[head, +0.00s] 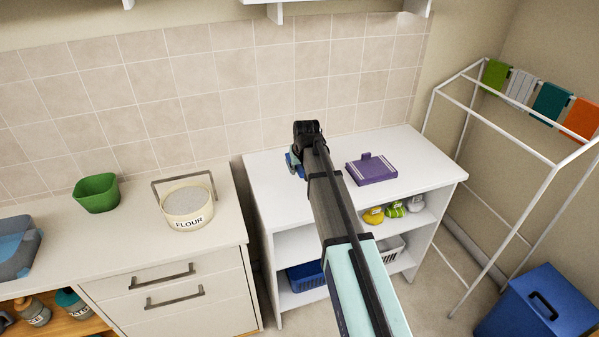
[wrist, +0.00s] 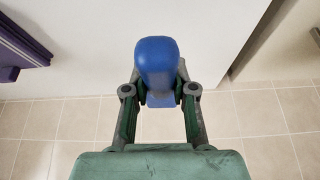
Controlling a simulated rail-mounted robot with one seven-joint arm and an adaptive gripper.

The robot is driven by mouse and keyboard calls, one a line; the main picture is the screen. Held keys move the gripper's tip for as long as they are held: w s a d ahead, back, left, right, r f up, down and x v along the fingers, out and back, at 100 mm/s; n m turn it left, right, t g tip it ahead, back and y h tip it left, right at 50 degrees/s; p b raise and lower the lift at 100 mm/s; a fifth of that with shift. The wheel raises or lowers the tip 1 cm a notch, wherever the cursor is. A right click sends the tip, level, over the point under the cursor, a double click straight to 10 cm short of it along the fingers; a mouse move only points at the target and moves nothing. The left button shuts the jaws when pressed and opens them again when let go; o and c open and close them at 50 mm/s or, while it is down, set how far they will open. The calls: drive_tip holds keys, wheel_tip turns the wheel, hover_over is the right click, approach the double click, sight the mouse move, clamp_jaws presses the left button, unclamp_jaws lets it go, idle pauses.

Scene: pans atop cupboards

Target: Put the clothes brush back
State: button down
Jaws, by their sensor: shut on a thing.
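My gripper (wrist: 160,98) is shut on a blue object with a rounded end, which I take to be the clothes brush (wrist: 156,60). In the head view my gripper (head: 296,158) is above the left part of a white shelf unit (head: 270,165), near the tiled wall, and mostly hidden by my arm. Only a small blue part of the held brush shows there. The brush's bristles cannot be made out.
A purple box-like item (head: 371,169) lies on the unit's top. The shelf below holds several small yellow and green items (head: 395,210). A flour tub (head: 188,204) and green bowl (head: 97,193) stand on the left counter. A drying rack (head: 500,180) stands right.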

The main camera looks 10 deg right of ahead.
sight(302, 171)
drive_tip(key=shift+f, duration=0.2)
drive_tip(key=shift+f+b, duration=1.95)
drive_tip(key=shift+f, duration=1.5)
drive_tip(key=c, duration=0.9)
unclamp_jaws()
drive_tip(key=shift+o, duration=0.2)
drive_tip(key=shift+s+r, duration=0.1)
drive_tip(key=v, duration=1.2)
